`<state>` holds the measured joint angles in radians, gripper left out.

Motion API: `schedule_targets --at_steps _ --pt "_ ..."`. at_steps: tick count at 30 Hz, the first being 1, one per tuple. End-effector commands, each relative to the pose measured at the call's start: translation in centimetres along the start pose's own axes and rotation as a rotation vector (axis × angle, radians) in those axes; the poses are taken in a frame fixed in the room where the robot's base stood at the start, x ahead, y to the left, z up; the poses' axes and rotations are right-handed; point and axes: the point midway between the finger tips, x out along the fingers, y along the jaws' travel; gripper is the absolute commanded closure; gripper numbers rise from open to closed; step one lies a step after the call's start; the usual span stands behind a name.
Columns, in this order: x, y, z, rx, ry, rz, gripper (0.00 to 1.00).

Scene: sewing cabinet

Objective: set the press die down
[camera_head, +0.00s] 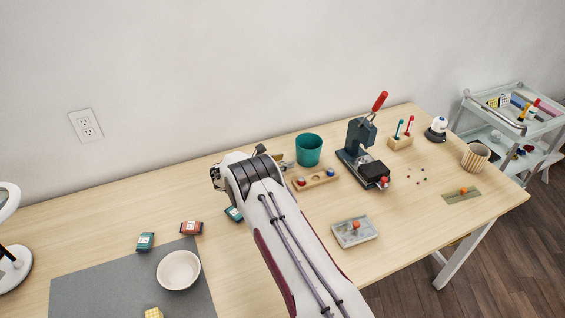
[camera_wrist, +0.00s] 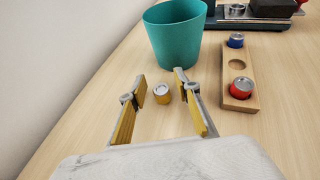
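A small yellow press die (camera_wrist: 162,94) with a silver top appears upright on the wooden table in the wrist view. My gripper (camera_wrist: 160,84) is open, with its yellow-padded fingers on either side of the die and small gaps showing. In the head view my arm hides the yellow die.
A teal cup (camera_wrist: 176,38) stands just beyond the die. The dark press (camera_head: 365,155) with a red-tipped lever stands right of the holder. A grey tray (camera_head: 354,231), a pen block (camera_head: 400,141) and small dark boxes (camera_head: 191,228) are farther off. Bare table lies left of my gripper.

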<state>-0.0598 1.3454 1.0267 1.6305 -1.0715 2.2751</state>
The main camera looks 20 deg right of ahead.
Motion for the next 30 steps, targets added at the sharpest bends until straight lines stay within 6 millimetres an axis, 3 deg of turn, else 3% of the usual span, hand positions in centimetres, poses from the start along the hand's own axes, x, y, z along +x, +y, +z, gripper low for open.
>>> schedule_targets --at_steps 8,24,30 --pt "-2.5 0.1 0.1 0.000 0.001 0.002 0.68" --pt "-10.3 0.1 0.0 -0.001 -0.001 0.002 0.68" --pt "-11.7 0.1 0.0 0.000 0.000 0.000 0.68"
